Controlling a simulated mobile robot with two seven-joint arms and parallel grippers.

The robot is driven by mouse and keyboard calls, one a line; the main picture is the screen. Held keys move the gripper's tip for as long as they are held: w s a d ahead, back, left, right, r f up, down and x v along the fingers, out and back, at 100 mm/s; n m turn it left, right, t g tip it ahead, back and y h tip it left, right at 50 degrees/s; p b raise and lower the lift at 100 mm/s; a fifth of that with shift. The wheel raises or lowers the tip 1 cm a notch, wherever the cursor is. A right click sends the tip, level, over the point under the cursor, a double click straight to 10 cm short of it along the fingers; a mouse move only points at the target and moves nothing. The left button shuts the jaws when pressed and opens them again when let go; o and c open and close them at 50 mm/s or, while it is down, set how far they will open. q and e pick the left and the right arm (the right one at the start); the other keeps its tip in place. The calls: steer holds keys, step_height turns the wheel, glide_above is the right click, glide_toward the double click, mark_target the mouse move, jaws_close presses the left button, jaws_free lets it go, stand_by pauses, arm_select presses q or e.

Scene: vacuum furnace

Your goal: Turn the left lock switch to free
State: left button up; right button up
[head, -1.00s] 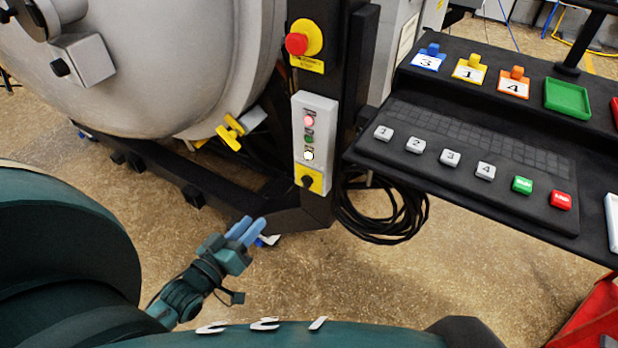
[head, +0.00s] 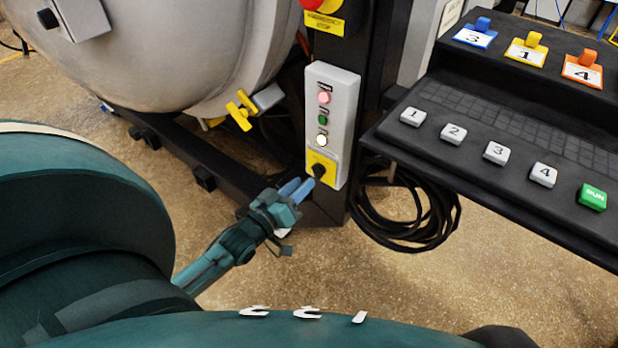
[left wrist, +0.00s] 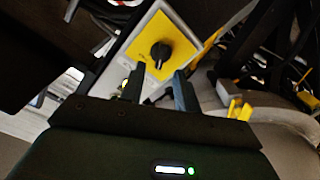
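The lock switch is a black knob (head: 319,171) on a yellow plate (head: 317,160) at the bottom of the grey light panel (head: 345,95). In the left wrist view the knob (left wrist: 160,54) sits on its yellow plate (left wrist: 178,40), just beyond the fingertips. My left gripper (head: 298,187) is just below and left of the knob in the head view. In the left wrist view its two fingers (left wrist: 158,80) are apart, with nothing between them, pointing at the knob. They appear short of touching it. My right gripper is not in view.
Red, green and white lights show on the panel above the knob. A yellow handle (head: 240,110) on the furnace (head: 180,50) is to the left. The black console (head: 480,185) juts out to the right, above coiled black cables (head: 405,220).

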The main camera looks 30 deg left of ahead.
mark_target(314, 173)
arm_select(q)
steer(key=shift+w+d, duration=0.15)
steer(key=shift+w, duration=1.8)
steer(key=shift+c, duration=0.3)
jaws_close()
